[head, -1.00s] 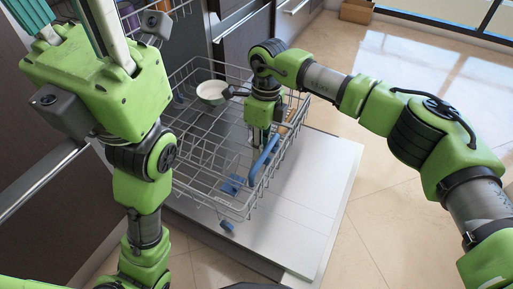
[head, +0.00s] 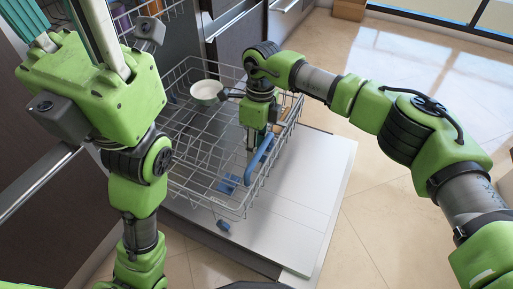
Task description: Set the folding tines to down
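The lower dishwasher rack (head: 190,190) is pulled out over the open white door. Several wire tines (head: 185,140) stand up inside it; I cannot tell exactly which of them fold. A blue handle-like bar (head: 259,158) runs along the rack's right part, and a small blue piece (head: 228,183) lies lower in the rack. My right gripper (head: 251,149) points down into the rack at the upper end of the blue bar; its fingers are small and partly hidden. My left gripper (head: 98,35) is raised at the upper left, pointing up, its fingertips cut off by the frame.
A white and green bowl (head: 207,92) sits at the back of the rack. The open door (head: 310,190) spreads out below and right of the rack. An upper rack (head: 150,12) shows behind my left arm. The tiled floor (head: 400,215) at the right is clear.

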